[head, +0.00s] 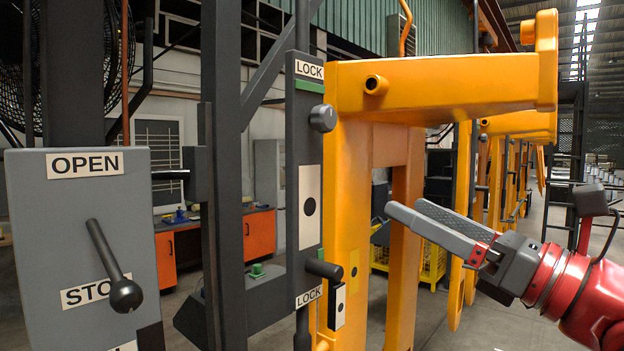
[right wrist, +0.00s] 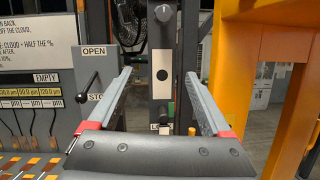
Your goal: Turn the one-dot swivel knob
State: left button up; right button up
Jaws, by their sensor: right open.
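A dark upright panel (head: 305,160) in the middle of the head view carries a round grey knob (head: 323,118) under its upper LOCK label. Below that knob is a pale plate with one black dot (head: 310,205). A dark cylindrical knob (head: 323,269) sticks out lower, near the lower LOCK label. In the right wrist view, the grey knob (right wrist: 163,13) is at the top and the one-dot plate (right wrist: 161,85) lies between the finger lines. My right gripper (head: 405,208) is open and empty, to the right of the panel and apart from it. My left gripper is out of view.
A yellow frame (head: 440,85) with a projecting arm stands right of the panel. A grey box (head: 55,225) with OPEN and STOP labels and a black ball-ended lever (head: 113,265) stands at left. Smaller one-dot plates, yellow (head: 351,280) and white (head: 340,292), sit low down.

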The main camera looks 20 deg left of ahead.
jog(key=t, duration=0.1)
send_near(330, 120)
jog(key=p+x, duration=0.7)
jog(key=x, duration=0.1)
jog(key=shift+a+r+p, duration=0.15)
jog(key=shift+r+p, duration=0.15)
jog(key=shift+p, duration=0.05)
jog(key=shift+w+a, duration=0.35)
jog(key=shift+a, duration=0.25)
jog(key=shift+d, duration=0.1)
grip_shut()
